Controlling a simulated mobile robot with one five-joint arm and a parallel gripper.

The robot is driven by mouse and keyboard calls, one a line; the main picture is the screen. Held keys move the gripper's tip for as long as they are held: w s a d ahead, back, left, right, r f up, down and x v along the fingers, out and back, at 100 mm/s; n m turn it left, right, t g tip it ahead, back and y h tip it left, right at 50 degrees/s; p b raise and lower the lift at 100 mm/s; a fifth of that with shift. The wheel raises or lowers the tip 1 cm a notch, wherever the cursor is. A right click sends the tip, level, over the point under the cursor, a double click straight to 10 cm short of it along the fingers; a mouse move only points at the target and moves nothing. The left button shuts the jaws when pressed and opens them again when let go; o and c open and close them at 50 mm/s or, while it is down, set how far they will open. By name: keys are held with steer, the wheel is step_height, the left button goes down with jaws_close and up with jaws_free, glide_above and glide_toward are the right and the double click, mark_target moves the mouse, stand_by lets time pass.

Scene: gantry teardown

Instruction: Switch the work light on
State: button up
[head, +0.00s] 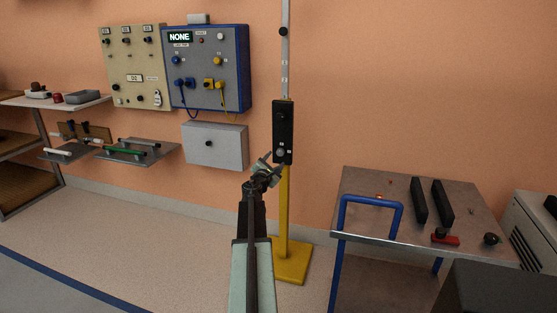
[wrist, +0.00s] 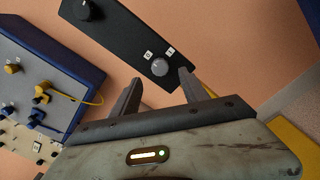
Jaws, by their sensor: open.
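The work light stands as a pale upright post (head: 285,62) on a yellow stand (head: 290,262). A black control box (head: 283,117) is mounted on it. The box shows in the wrist view (wrist: 125,32) with a grey lower knob (wrist: 160,67) and a black upper knob (wrist: 84,10). Two small white labels, too small to read surely, sit beside the grey knob. My gripper (head: 272,164) is at the box's lower end. In the wrist view my gripper (wrist: 159,78) is open, its fingers spread on either side of the grey knob; contact cannot be told.
A blue-framed panel (head: 206,68) with plugs and cables and a beige panel (head: 134,68) hang left, above a grey wall box (head: 215,146). A metal cart (head: 365,185) with a blue handle stands right. Shelves are far left. Floor left of the stand is clear.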

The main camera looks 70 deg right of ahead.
mark_target(280, 153)
steer(key=d, duration=0.7)
steer(key=shift+w+d, duration=0.1)
steer(key=shift+w, duration=0.1)
